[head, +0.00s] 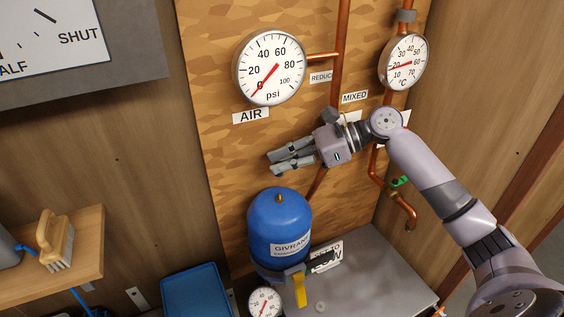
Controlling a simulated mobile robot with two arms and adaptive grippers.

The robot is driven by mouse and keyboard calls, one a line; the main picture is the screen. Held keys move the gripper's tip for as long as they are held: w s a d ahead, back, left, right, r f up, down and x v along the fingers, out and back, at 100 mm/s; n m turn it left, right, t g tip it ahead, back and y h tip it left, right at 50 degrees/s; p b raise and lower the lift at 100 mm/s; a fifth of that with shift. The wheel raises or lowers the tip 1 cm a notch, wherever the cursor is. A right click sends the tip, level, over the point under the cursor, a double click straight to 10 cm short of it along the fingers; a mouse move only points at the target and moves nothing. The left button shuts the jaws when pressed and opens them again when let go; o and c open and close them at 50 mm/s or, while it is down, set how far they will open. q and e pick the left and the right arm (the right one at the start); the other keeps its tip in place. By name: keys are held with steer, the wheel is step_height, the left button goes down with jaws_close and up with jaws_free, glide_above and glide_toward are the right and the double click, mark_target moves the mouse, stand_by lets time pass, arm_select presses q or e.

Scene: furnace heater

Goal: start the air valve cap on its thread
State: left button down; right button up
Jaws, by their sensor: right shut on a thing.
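The blue tank (280,232) stands upright below my right gripper, with a small brass valve stem (279,198) on its top. My right gripper (270,164) comes in from the right, its fingers pointing left. It is above the stem and apart from it, in front of the wooden panel. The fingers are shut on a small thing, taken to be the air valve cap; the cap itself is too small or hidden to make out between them. My left gripper is not in view.
The air gauge (270,67) and mixed gauge (403,62) hang on the panel with copper pipes (341,60). A small gauge (264,302) and yellow lever (299,290) sit below the tank. A blue tray (195,291) and a brush (55,240) on a shelf are left.

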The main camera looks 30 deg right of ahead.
steer(key=shift+f+p, duration=0.75)
steer(key=shift+p, duration=0.2)
steer(key=shift+s+f, duration=0.15)
steer(key=shift+f, duration=1.6)
steer(key=shift+r+p, duration=0.1)
steer(key=shift+p, duration=0.4)
